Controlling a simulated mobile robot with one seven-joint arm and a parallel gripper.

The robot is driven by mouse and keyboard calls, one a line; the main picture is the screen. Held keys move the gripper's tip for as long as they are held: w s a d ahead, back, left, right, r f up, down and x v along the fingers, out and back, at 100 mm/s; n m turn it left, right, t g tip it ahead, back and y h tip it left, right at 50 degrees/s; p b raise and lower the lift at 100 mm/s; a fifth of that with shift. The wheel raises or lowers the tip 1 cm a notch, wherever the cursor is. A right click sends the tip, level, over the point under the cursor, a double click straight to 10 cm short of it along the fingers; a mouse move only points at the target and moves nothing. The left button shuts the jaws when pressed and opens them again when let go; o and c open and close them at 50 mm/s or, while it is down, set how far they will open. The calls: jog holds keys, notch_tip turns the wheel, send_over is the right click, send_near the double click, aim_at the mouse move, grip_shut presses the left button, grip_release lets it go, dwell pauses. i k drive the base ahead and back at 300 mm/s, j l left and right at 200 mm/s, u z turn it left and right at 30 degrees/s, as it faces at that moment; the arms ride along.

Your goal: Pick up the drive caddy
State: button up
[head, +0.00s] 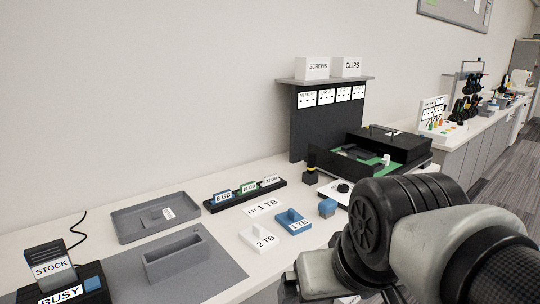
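Two small caddies with upright grips lie on the white bench in the head view. One is a blue caddy (293,227) labelled 1 TB, and to its left is a white caddy (257,239) labelled 2 TB. A printed FIT 1 TB label (264,206) lies flat behind them. A grey drive labelled STOCK (50,268) stands upright in a black dock labelled BUSY (88,275) at the lower left. My arm comes in from the lower right, in front of and to the right of the caddies. My gripper's fingers are not visible.
A grey tray (125,222) holds a small labelled part. A slotted grey block (180,262) sits on a grey mat (120,270). A black rack (245,196) holds several memory modules. An open black case (385,150) and a dark shelf unit (310,135) stand behind.

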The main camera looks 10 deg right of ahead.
aim_at(294, 223)
jog(key=l+u, duration=0.1)
jog(key=l, duration=0.5)
jog(key=i+l+u, duration=0.15)
jog(key=i+l, duration=0.2)
jog(key=i+l+u, duration=0.15)
jog(key=i+l, duration=0.15)
jog(key=l, duration=0.25)
jog(key=i, duration=0.2)
jog(key=l+u, duration=0.05)
